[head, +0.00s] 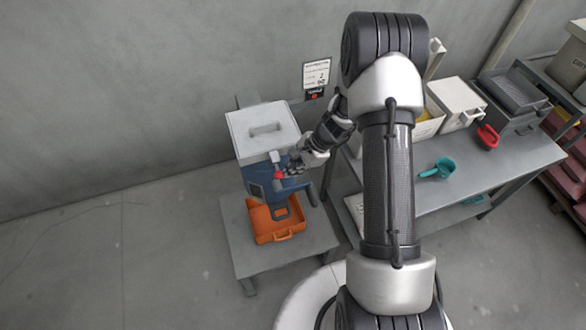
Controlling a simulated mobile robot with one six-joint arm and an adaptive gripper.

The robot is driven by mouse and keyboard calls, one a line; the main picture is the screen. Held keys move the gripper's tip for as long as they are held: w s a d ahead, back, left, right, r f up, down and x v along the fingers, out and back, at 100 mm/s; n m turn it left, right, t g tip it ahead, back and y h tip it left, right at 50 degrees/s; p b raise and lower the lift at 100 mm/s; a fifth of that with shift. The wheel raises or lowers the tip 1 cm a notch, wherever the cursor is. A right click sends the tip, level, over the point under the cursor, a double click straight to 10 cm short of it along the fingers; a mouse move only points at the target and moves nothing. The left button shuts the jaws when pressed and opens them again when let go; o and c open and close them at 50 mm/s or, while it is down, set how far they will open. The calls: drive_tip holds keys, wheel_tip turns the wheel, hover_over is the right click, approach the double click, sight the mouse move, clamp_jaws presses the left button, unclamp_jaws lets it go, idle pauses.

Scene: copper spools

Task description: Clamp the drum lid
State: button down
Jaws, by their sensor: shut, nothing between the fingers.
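A light grey lid-like panel (243,122) with a bar handle shows at the top of a blue machine (259,181) on a low grey stand. I cannot tell for sure whether this panel is the drum lid. A red knob (278,175) with a pale grey block above it sits at the front of the blue body, perhaps part of the clamp. My gripper (292,170) is beside the red knob, to its right, close to the blue body. It is shut and empty. Whether it touches the knob is too small to tell.
An orange tray (290,236) sits below the machine on the grey stand (244,262). A grey bench (505,158) at the right bears a teal scoop (440,168), a red scoop (487,137) and several bins. A notice (316,74) is on the wall. Floor at left is clear.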

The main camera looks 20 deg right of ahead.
drive_tip(key=shift+w+r+g+p, duration=0.1)
drive_tip(key=shift+r+g+p, duration=0.35)
drive_tip(key=shift+p, duration=1)
idle(1.8)
drive_tip(key=shift+r+p, duration=0.45)
drive_tip(key=shift+r, duration=0.3)
drive_tip(key=shift+f, duration=0.1)
